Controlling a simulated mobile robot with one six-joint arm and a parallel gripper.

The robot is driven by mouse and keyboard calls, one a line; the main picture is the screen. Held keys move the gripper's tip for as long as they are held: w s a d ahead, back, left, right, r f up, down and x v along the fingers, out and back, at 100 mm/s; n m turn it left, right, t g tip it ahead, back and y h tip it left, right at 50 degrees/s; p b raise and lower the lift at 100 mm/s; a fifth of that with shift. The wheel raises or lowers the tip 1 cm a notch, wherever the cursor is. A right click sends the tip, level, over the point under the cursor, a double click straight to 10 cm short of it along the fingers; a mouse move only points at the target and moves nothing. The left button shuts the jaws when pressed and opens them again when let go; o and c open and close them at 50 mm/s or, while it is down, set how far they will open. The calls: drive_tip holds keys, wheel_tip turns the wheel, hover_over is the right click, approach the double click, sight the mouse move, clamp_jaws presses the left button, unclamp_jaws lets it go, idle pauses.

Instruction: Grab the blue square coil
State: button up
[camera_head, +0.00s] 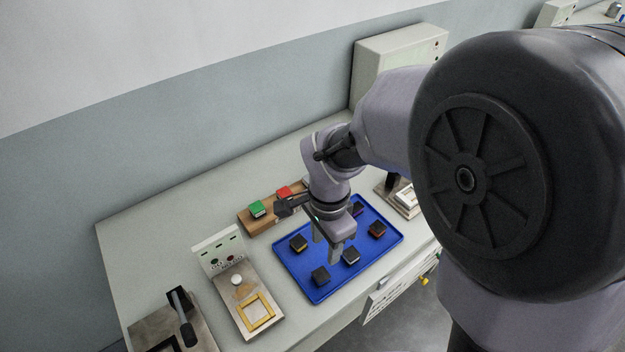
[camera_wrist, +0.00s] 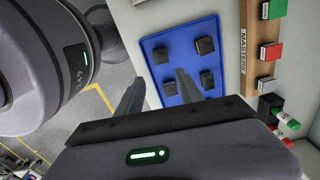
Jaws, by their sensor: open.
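Several dark square coils lie on a blue tray (camera_head: 296,283), which also shows in the wrist view (camera_wrist: 187,65). One coil (camera_head: 377,229) has a reddish band, one (camera_head: 351,256) a pale band, and one (camera_head: 298,243) a yellowish edge. The front-left coil (camera_head: 320,276) looks all dark, and another (camera_head: 357,208) is partly behind my wrist. I cannot tell which coil is the blue one. My gripper (camera_head: 328,250) points down over the tray, open with nothing between its fingers.
A wooden strip labelled MASTERS (camera_wrist: 247,50) behind the tray holds a green block (camera_head: 257,208) and a red block (camera_head: 284,192). A fixture with a yellow square frame (camera_head: 257,312) stands left of the tray. A lever fixture (camera_head: 180,325) is at front left. A grey box (camera_head: 398,55) stands behind.

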drive_tip(key=b, duration=0.3)
hover_over(321, 274)
drive_tip(key=f, duration=0.8)
drive_tip(key=shift+d+f, duration=0.2)
drive_tip(key=shift+d, duration=0.2)
drive_tip(key=f, duration=0.1)
drive_tip(key=f+b, duration=0.1)
drive_tip(key=f, duration=0.1)
drive_tip(key=f+b, duration=0.1)
drive_tip(key=f, duration=0.1)
drive_tip(key=shift+a+f, duration=0.2)
drive_tip(key=shift+a, duration=0.2)
drive_tip(key=shift+r, duration=0.15)
drive_tip(key=shift+c, duration=0.6)
clamp_jaws()
drive_tip(key=shift+r, duration=0.1)
